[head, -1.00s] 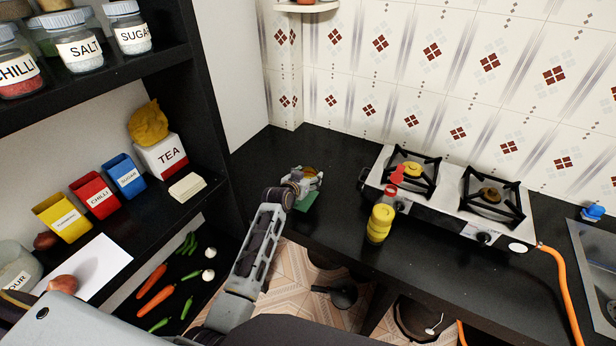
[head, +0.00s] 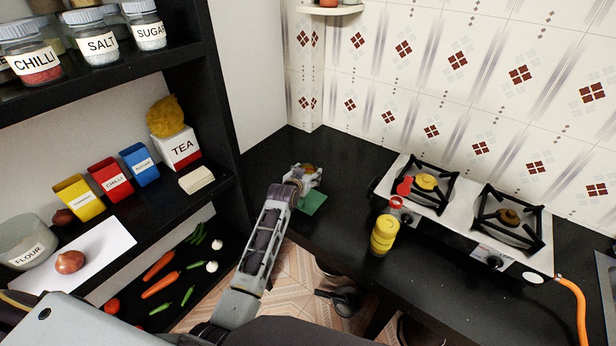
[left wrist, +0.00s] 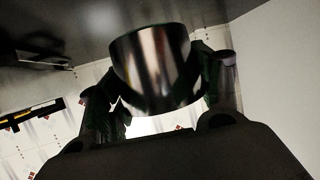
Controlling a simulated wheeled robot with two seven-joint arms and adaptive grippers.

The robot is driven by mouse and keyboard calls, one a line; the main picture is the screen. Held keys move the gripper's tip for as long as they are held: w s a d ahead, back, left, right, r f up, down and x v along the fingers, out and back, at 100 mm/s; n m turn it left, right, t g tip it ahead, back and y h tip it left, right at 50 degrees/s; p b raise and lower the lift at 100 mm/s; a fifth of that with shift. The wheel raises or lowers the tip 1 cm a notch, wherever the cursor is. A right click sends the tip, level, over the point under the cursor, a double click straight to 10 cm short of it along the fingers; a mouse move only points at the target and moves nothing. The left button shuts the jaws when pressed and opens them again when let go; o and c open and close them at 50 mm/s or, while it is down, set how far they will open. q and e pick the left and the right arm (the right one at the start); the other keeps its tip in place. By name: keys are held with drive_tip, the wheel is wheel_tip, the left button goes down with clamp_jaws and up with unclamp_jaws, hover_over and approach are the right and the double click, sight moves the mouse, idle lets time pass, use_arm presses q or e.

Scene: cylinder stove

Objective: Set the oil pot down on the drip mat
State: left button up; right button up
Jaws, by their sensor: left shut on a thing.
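The oil pot is a shiny metal cylinder (left wrist: 158,68) in the left wrist view, between the two fingers of my left gripper (left wrist: 160,85). In the head view my left gripper (head: 304,176) is over the back left of the black counter, and it mostly hides the pot; only a small brownish patch shows there. The drip mat (head: 313,203) is a green square on the counter. It shows just in front and to the right of the gripper, partly covered by it. I cannot tell whether the pot touches the counter or mat. My right gripper is out of view.
A yellow bottle (head: 384,236) with a red top stands near the counter's front edge. The two-burner stove (head: 462,212) is right of it. Counter between mat and stove is clear.

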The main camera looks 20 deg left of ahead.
use_arm(q)
drive_tip(key=shift+w+r, duration=0.1)
drive_tip(key=shift+r, duration=0.1)
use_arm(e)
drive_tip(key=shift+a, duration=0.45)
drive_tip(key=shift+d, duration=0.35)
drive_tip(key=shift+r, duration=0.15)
use_arm(q)
drive_tip(key=shift+p, duration=0.45)
drive_tip(key=b, duration=0.3)
hover_over(309, 204)
drive_tip(key=w+a, duration=0.2)
drive_tip(key=w, duration=0.2)
drive_tip(key=shift+d+f, duration=0.1)
drive_tip(key=shift+f, duration=3.5)
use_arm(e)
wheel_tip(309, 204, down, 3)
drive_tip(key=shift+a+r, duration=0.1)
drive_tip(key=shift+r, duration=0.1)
use_arm(q)
drive_tip(key=shift+f, duration=0.1)
drive_tip(key=shift+s+f, duration=0.1)
drive_tip(key=shift+f, duration=0.25)
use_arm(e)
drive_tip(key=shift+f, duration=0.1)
